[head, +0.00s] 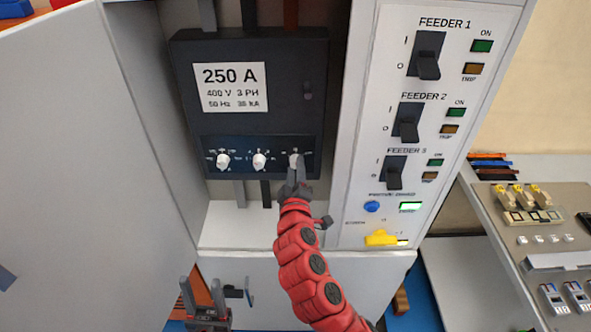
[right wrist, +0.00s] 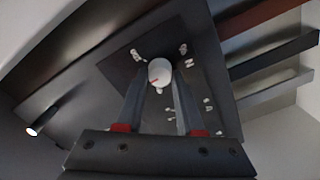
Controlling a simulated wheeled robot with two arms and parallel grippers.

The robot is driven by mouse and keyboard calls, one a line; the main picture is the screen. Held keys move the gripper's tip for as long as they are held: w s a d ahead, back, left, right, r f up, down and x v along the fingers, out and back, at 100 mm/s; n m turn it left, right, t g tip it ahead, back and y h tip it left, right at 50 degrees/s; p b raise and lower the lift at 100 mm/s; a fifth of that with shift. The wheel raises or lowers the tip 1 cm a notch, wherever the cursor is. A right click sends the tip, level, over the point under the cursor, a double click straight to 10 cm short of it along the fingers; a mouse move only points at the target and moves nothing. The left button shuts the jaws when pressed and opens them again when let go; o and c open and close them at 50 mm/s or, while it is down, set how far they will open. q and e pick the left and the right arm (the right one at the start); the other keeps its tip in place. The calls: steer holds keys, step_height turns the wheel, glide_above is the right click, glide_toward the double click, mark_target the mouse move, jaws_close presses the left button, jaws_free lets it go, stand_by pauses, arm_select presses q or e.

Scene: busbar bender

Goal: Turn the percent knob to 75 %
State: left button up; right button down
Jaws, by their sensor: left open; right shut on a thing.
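Three white knobs sit in a row on the lower panel of the black breaker (head: 250,110). They are the left knob (head: 222,160), the middle knob (head: 260,161) and the right knob (head: 295,160). My right gripper (head: 295,172) is at the right knob. In the right wrist view the two fingers close on the sides of this white knob (right wrist: 160,72), which has a red mark on its face. Letters and numbers ring it, partly hidden by the fingers; I cannot read a percent scale. My left gripper (head: 203,295) is open and empty, low in front of the cabinet.
A grey door (head: 70,150) is at the left. A table with electrical parts (head: 540,225) is at the right.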

steer(key=shift+f, duration=0.1)
steer(key=c, duration=0.5)
jaws_free()
steer(key=s, duration=1.7)
steer(key=shift+s+p, duration=0.2)
steer(key=shift+p, duration=0.2)
